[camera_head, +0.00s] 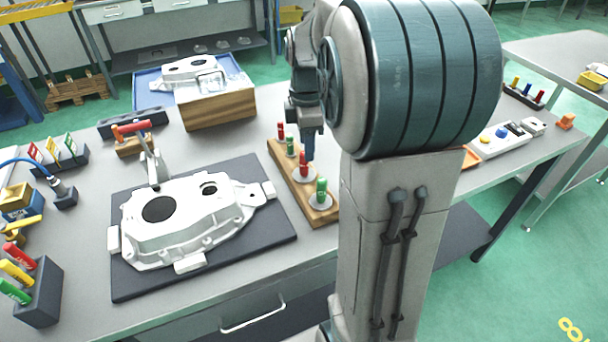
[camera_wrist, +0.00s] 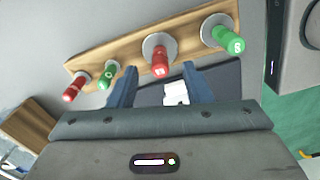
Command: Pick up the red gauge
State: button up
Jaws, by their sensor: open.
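A wooden rack (camera_head: 275,150) holds a row of red and green gauges. A red gauge with a pale round collar (camera_head: 304,167) stands in it, also in the wrist view (camera_wrist: 160,62). A second, slimmer red gauge (camera_head: 281,131) stands at the far end, at left in the wrist view (camera_wrist: 73,88). Green gauges (camera_head: 321,188) (camera_wrist: 107,75) stand beside them. My gripper (camera_head: 309,150) is open and empty above the rack. In the wrist view, its blue fingertips (camera_wrist: 158,76) lie either side of the collared red gauge; I cannot tell how close.
A white casting (camera_head: 190,225) on a dark mat lies left of the rack, with a red-handled clamp (camera_head: 132,128) behind it. A wooden box (camera_head: 220,108) stands at the back. Dark holders with coloured tools (camera_head: 40,300) line the left edge.

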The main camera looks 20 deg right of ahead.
aim_at(304, 170)
jog(key=f, duration=0.5)
jog(key=shift+w+a, duration=0.1)
jog(key=shift+a, duration=0.15)
grip_shut()
jog(key=shift+r, duration=0.1)
